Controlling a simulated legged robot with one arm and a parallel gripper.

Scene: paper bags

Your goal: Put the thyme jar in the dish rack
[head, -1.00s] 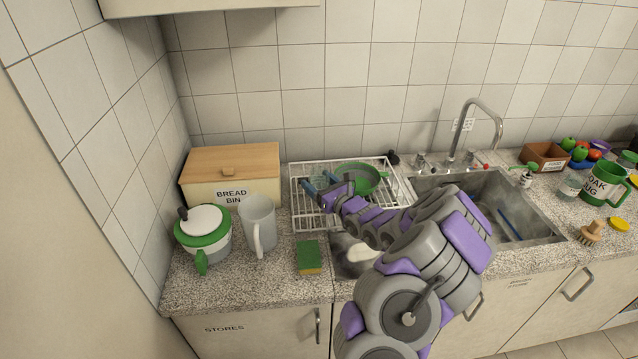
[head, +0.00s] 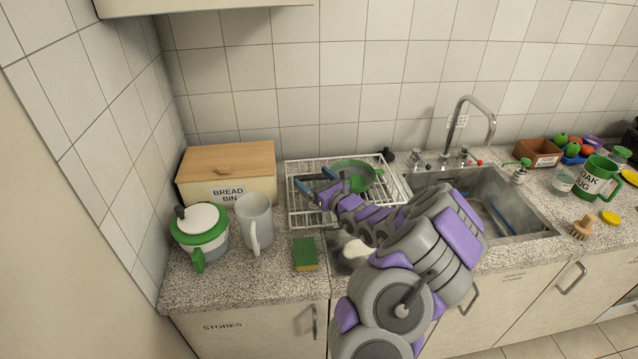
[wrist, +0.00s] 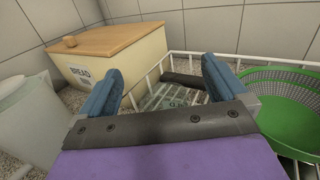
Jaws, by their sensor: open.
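The white wire dish rack (head: 293,207) stands on the counter left of the sink, and its rim also shows in the wrist view (wrist: 152,78). My gripper (head: 314,180) is over the left part of the rack. Its two blue fingers (wrist: 160,88) are spread apart with nothing clamped between them. Beyond them in the wrist view, a clear glass jar (wrist: 167,98) with a dark end appears to lie in the rack. Its label is too small to read, so I cannot confirm it is thyme. In the head view I cannot make the jar out clearly.
A green colander (head: 358,178) sits in the rack's right part. The bread bin (head: 226,188), a pale jug (head: 254,218) and a green-and-white pot (head: 200,232) stand to the left. A sponge (head: 305,254) lies in front. The sink (head: 480,200) is at right.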

